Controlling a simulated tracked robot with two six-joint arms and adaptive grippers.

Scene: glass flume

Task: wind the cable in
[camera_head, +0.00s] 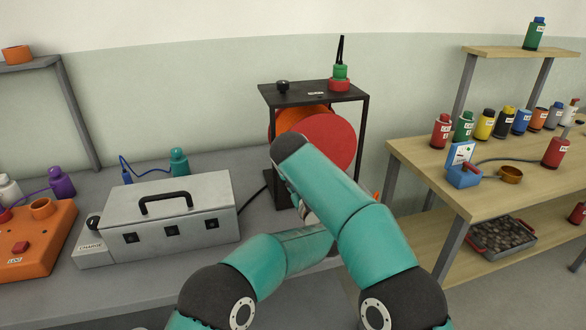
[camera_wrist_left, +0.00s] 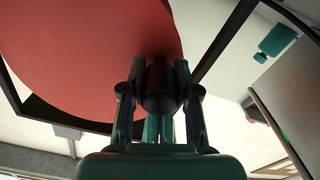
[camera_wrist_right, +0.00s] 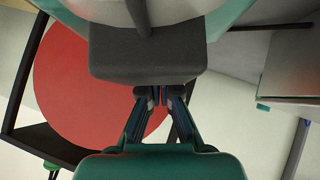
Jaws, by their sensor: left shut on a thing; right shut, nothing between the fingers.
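The reel, a large red disc (camera_head: 332,138) with an orange one behind it, stands in a black frame (camera_head: 364,130). It also shows in the left wrist view (camera_wrist_left: 90,50) and the right wrist view (camera_wrist_right: 85,90). My left gripper (camera_wrist_left: 160,88) is shut on a dark rounded handle (camera_wrist_left: 158,100) in front of the red disc. My right gripper (camera_wrist_right: 165,95) is shut and empty, in front of the disc's edge. In the head view both grippers are hidden behind my right arm. A black cable (camera_head: 256,191) shows between the frame and the grey case.
A grey case (camera_head: 190,207) with a black handle stands left of the reel. An orange box (camera_head: 40,235) is at the far left. A wooden bench (camera_head: 425,165) with several bottles stands to the right. My forearms cross close together in front of the reel.

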